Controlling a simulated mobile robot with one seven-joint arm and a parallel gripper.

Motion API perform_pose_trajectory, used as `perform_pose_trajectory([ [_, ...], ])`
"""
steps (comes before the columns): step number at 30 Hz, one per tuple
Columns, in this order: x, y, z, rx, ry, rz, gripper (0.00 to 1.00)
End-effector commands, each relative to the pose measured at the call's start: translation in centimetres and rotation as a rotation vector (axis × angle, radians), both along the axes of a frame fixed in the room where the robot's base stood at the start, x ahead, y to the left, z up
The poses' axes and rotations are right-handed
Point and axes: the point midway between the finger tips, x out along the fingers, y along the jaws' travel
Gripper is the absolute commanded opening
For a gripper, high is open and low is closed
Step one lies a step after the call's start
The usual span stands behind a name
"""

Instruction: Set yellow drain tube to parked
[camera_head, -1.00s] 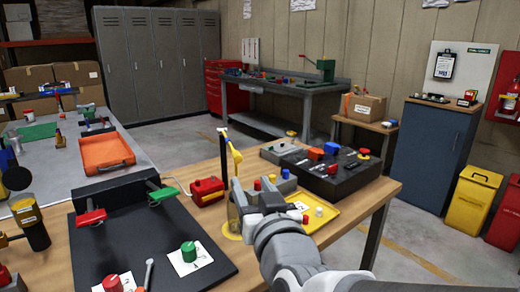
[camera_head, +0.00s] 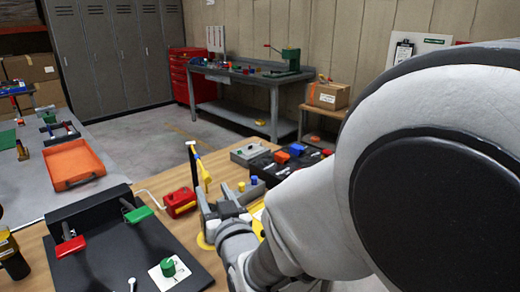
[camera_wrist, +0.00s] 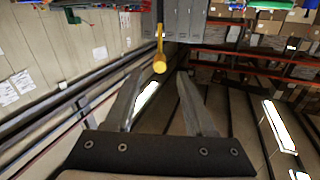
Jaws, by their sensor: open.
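The yellow drain tube (camera_head: 205,177) stands upright beside a thin black post (camera_head: 193,160) on the wooden table. In the wrist view the yellow tube (camera_wrist: 160,48) points toward the gap between my fingers and ends in a round yellow tip. My gripper (camera_head: 218,200) is close by the tube, at its lower right in the head view. In the wrist view my gripper (camera_wrist: 160,82) is open, with the tube's tip just beyond the fingertips and nothing held. The tube's lower part is partly hidden by my gripper. I cannot make out a parked mark.
A black board with a green knob (camera_head: 168,267) and levers lies at front left. A black panel with blue and red parts (camera_head: 282,157) is behind, partly hidden by my arm. My arm covers the right side.

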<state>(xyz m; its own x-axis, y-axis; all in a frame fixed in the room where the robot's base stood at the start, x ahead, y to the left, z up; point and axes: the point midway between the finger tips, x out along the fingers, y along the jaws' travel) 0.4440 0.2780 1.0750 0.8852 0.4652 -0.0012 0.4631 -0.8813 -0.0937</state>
Motion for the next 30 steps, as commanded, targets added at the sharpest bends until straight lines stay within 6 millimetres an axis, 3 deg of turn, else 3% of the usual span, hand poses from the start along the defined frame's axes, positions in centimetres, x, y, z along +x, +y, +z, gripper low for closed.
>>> perform_pose_trajectory([
  [6, 4.0, 2.1, 0.0, 0.001, -0.003, 0.000, 0.55],
  [12, 6.5, 3.4, 0.0, 0.001, -0.002, -0.001, 0.55],
  [26, 7.6, 4.0, 0.0, 0.001, 0.000, 0.000, 0.55],
  [30, 7.6, 4.0, 0.0, 0.001, 0.000, 0.000, 0.33],
])
